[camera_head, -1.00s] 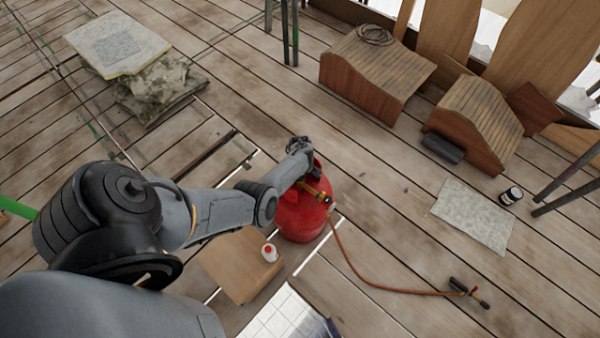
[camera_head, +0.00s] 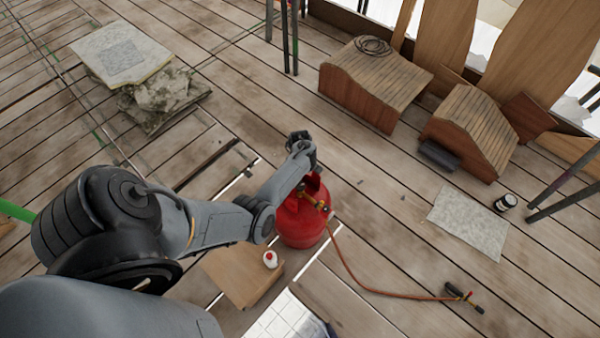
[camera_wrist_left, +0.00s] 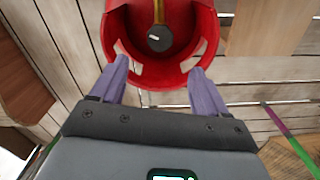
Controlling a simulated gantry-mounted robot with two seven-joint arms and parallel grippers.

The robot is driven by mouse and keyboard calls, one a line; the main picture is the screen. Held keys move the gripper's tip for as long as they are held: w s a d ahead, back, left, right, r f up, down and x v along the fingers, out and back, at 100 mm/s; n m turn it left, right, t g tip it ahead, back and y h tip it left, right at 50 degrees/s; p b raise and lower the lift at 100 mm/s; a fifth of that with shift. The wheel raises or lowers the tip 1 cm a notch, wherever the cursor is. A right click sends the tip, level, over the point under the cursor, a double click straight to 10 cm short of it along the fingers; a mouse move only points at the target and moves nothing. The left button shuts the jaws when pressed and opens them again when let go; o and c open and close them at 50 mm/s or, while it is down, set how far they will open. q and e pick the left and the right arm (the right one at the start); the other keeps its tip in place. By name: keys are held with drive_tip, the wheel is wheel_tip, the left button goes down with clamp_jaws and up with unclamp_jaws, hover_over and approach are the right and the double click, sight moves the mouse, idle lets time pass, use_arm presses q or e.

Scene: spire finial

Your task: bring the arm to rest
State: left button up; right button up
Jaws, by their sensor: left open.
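My left arm reaches in from the left in the head view. My right gripper is not in view.
An orange hose runs from the cylinder to a torch (camera_head: 463,296) on the planks. Shingled wooden blocks (camera_head: 365,85) stand at the back right.

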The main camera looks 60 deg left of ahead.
use_arm(q)
drive_tip(key=shift+r, duration=0.25)
idle(0.3)
